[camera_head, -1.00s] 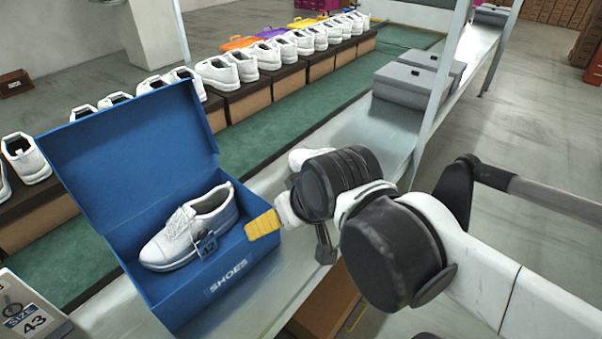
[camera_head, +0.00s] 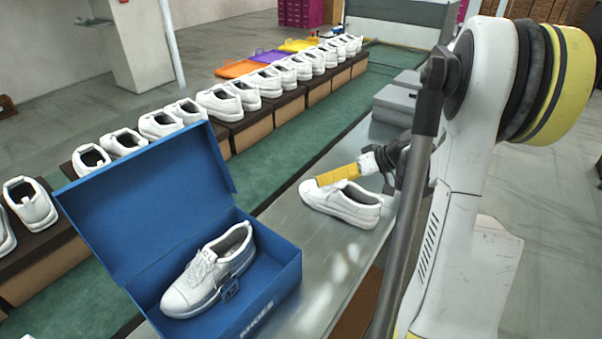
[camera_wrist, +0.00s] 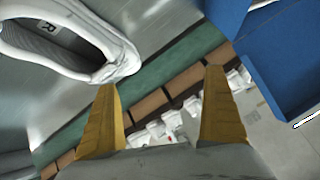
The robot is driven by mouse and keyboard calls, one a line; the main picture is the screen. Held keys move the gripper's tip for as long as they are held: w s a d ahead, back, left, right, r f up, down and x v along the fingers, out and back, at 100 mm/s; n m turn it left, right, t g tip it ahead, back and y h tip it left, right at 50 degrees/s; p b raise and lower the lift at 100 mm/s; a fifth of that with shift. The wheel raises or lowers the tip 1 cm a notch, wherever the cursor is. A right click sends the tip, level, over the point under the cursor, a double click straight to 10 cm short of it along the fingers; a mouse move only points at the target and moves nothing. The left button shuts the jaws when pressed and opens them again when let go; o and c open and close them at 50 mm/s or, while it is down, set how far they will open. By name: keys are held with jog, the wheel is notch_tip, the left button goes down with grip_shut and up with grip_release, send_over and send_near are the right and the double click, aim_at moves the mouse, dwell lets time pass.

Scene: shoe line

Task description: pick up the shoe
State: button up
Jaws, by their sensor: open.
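A white shoe (camera_head: 342,206) lies upright on the metal counter (camera_head: 318,252), right of the open blue shoe box. In the wrist view the shoe (camera_wrist: 72,40) fills the upper left, with an "R" label inside its opening. My gripper (camera_head: 338,175) is at the shoe's far side in the head view, its yellow finger overlapping the shoe's upper edge. In the wrist view my gripper (camera_wrist: 163,82) is open, with nothing between its fingers; the left fingertip is close to the shoe's end. I cannot tell whether they touch.
The blue box (camera_head: 283,283) holds another white shoe (camera_head: 208,272) with a dark tag; its lid (camera_head: 145,195) stands open. Grey boxes (camera_head: 398,105) sit farther along the counter. Several white shoes stand on brown boxes beyond a green strip (camera_head: 280,172).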

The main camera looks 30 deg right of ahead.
aim_at(342, 188)
jog(key=s+d+f+t+p, duration=0.1)
jog(key=s+d+f, duration=0.15)
jog(key=d, duration=0.35)
jog(key=s+d+f+t, duration=0.2)
jog(key=d+f, duration=0.1)
jog(key=d, duration=0.2)
jog(key=shift+n+y, duration=0.4)
jog(key=shift+n, duration=0.1)
jog(key=b+x, duration=0.1)
jog(key=x, duration=0.4)
jog(key=shift+d+f+b, duration=0.15)
jog(key=shift+f+b, duration=0.1)
jog(key=shift+b, duration=0.1)
jog(key=b+x, duration=0.2)
jog(key=x, duration=0.4)
jog(key=shift+w+d+r+b, duration=0.1)
jog(key=shift+d+b, duration=0.05)
jog(key=shift+b, duration=0.25)
jog(key=shift+r, duration=0.1)
jog(key=c, duration=1.4)
